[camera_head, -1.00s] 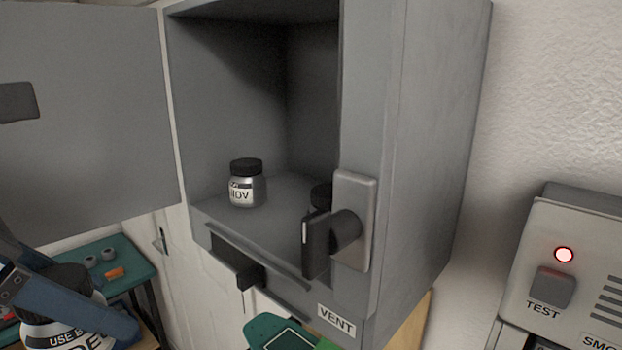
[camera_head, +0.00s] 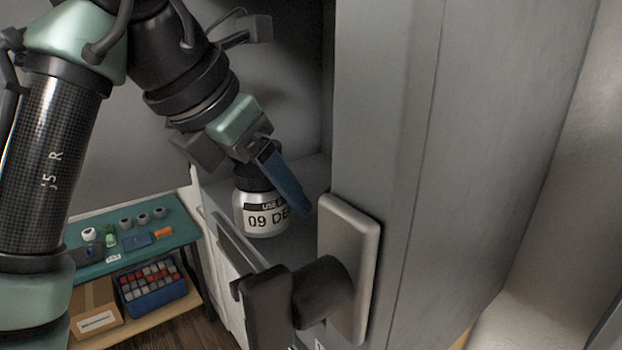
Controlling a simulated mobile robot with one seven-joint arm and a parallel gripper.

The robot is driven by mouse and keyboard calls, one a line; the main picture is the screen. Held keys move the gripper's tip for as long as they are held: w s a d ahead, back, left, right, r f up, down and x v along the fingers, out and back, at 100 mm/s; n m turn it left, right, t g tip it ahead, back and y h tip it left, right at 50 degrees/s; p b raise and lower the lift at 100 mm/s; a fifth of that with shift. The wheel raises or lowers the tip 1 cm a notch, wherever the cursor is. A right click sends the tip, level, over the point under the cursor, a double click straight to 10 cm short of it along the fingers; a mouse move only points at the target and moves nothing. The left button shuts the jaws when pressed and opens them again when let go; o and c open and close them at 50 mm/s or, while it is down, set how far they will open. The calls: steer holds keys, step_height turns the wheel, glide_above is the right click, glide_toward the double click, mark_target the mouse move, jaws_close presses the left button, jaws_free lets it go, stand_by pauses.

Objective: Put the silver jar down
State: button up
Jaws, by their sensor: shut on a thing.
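The silver jar (camera_head: 264,211) has a dark lid and a white label reading "USE B…" and "09 DE…". It is upright at the opening of the grey cabinet (camera_head: 470,130), over or on the front of the cabinet floor. I cannot tell whether its base touches the floor. My gripper (camera_head: 262,178) comes from the upper left and is shut on the jar near its lid. One blue finger shows on the right side; the other is mostly hidden.
A dark latch knob (camera_head: 322,287) on a metal plate sticks out at the cabinet's front right, close to the jar. At left, a green-topped bench (camera_head: 120,248) holds small parts, with a blue bin (camera_head: 155,305) below.

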steer(key=shift+w+d+r, duration=0.1)
steer(key=shift+w+d, duration=0.85)
steer(key=shift+d, duration=0.05)
steer(key=shift+w+d+r, duration=0.1)
steer(key=shift+w+d, duration=0.75)
steer(key=shift+w, duration=0.2)
steer(key=shift+w+f, duration=0.1)
steer(key=shift+f, duration=0.6)
steer(key=shift+d+f, duration=0.15)
steer(key=shift+f, duration=0.05)
steer(key=o, duration=1.5)
steer(key=shift+f, duration=0.15)
steer(key=shift+o, duration=0.2)
